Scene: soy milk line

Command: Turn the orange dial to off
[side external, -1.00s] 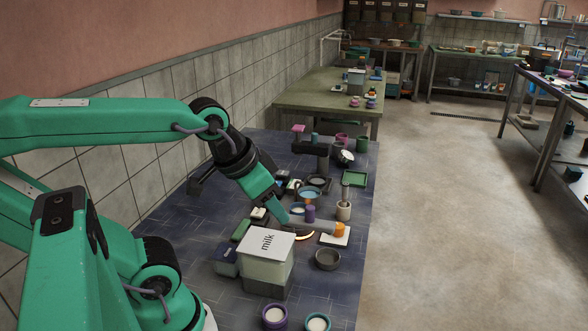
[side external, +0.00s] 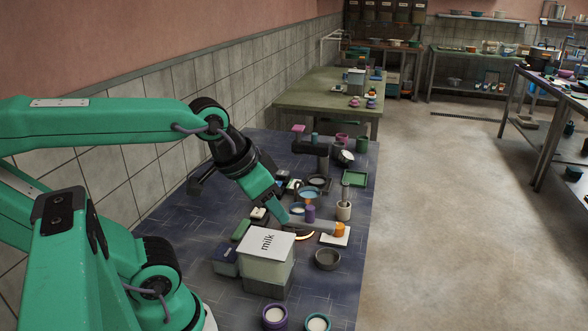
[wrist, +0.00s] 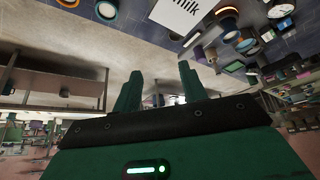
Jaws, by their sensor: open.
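The orange dial (side external: 340,229) sits upright on a white square plate (side external: 335,240) near the right edge of the blue worktop. My gripper (side external: 284,218) points down and to the right, left of the dial in the side view. A grey bar (side external: 318,224) runs between the green fingertips and the dial; I cannot tell what it belongs to. In the wrist view, the two fingers of my gripper (wrist: 158,80) stand apart with nothing between them. I cannot make out the dial surely in the wrist view. The dial's marks are too small to read.
A white-topped box marked milk (side external: 266,243) stands in front of my gripper. A purple cylinder (side external: 310,213), a grey bowl (side external: 328,259) and a beige cup (side external: 343,211) stand close to the dial. Open floor (side external: 440,220) lies to the right.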

